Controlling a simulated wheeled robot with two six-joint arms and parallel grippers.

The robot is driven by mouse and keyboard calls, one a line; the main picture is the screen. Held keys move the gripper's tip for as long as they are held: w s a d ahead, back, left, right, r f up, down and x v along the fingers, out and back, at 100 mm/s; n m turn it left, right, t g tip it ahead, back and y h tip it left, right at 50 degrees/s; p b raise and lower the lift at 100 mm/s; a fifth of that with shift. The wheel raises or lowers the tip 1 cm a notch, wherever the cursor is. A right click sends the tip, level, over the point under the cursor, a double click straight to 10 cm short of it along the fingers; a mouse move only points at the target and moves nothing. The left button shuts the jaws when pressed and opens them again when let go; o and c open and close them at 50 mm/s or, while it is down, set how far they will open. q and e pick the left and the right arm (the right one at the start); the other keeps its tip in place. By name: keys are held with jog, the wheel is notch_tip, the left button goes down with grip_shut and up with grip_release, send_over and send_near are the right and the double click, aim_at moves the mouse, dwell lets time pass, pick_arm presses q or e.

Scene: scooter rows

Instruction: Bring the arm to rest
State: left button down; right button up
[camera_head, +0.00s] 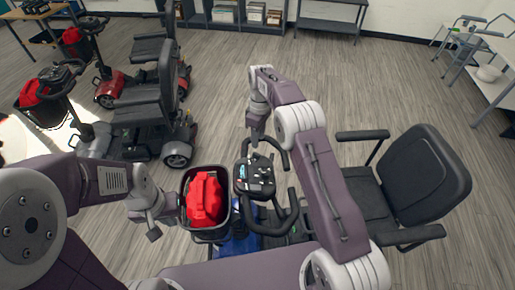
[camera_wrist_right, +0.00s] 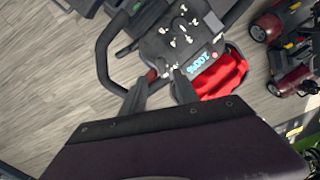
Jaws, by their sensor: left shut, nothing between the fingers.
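A blue scooter stands in front of me. Its black tiller with a lit display (camera_head: 255,177) and looped handlebars is at the middle of the head view. In its front basket (camera_head: 224,228) lies a red bag (camera_head: 204,200). My left gripper (camera_head: 172,210) is shut at the basket's left side, with nothing in it; whether it touches the rim I cannot tell. My right gripper (camera_head: 257,134) hangs above the handlebar area. In the right wrist view its two fingers (camera_wrist_right: 159,92) are apart and empty, with the lit tiller display (camera_wrist_right: 200,62) beyond them.
The scooter's black seat (camera_head: 425,180) is at right, beyond my right arm. Other scooters with red bags stand at the left, one with a dark seat (camera_head: 140,110). A low shelf (camera_head: 235,15) lines the back wall. Wood floor (camera_head: 330,75) is clear behind.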

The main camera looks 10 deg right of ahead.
jog(key=shift+w+r, duration=0.1)
jog(key=shift+r, duration=0.8)
jog(key=s+d+r+m+t, duration=0.1)
jog(key=s+d+r, duration=0.15)
jog(key=r, duration=0.25)
jog(key=s+d+r, duration=0.1)
jog(key=s+r, duration=0.3)
jog(key=r, duration=0.2)
jog(key=s+d+f+m, duration=0.1)
jog(key=s+f+m, duration=0.4)
jog(key=s, duration=0.5)
jog(key=s+d+f+m, duration=0.1)
jog(key=s+f+m, duration=0.4)
jog(key=s, duration=0.5)
jog(key=shift+s+d+f+t, duration=0.3)
jog(key=shift+d+f+t, duration=0.05)
jog(key=shift+f+t, duration=0.05)
